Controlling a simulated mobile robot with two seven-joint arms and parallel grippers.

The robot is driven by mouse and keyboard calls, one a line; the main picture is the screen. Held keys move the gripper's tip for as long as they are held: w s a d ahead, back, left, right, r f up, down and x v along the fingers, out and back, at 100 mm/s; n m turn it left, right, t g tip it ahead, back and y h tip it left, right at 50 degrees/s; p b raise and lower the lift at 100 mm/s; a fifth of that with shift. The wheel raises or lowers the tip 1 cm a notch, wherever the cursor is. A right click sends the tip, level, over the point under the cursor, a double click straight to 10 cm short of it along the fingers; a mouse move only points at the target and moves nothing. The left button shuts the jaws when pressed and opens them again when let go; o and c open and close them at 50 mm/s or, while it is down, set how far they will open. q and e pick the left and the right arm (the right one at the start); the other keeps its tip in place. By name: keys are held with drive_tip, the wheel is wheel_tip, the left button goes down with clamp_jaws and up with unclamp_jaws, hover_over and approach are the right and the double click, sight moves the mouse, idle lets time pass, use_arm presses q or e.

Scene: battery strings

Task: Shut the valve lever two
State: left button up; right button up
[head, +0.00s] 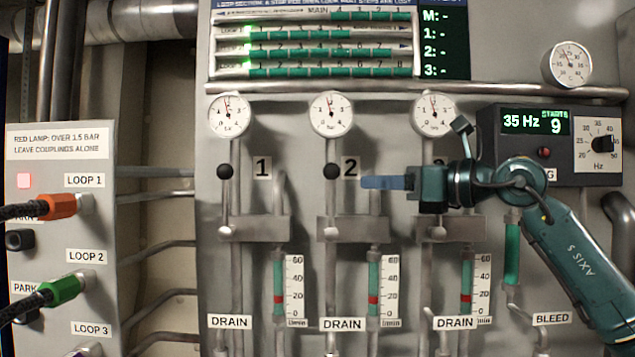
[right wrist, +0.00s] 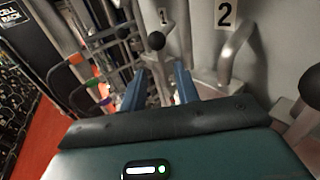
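Valve lever two (head: 332,203) stands upright on its pipe, with a black ball knob (head: 332,172) beside the label 2. My right gripper (head: 366,182) is just right of this knob, fingers pointing left across the panel. In the head view its blue fingers overlap each other. In the right wrist view the two fingers (right wrist: 160,84) are apart with nothing seen gripped between them. A black knob (right wrist: 155,40), apparently that of lever two, shows ahead beyond the fingertips. My left gripper is not in view.
Lever one's black knob (head: 225,172) is upright to the left. Lever three is mostly hidden behind my right gripper; a large dark knob (right wrist: 312,85), likely its own, shows at the right wrist view's edge. A pump box (head: 550,145) is at right, loop couplings (head: 60,206) at left.

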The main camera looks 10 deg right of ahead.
sight(331, 202)
drive_tip(key=p+x, duration=0.2)
drive_tip(key=x, duration=0.8)
drive_tip(key=shift+w+a+r+p, duration=0.1)
drive_tip(key=shift+w+a+p, duration=0.15)
drive_tip(key=shift+a+p, duration=0.15)
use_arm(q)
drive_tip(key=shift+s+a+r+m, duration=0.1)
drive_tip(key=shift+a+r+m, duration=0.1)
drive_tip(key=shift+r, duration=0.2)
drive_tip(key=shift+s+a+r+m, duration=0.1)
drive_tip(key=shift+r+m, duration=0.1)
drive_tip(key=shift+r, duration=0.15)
use_arm(e)
drive_tip(key=shift+w+a, duration=0.25)
drive_tip(key=shift+w, duration=0.15)
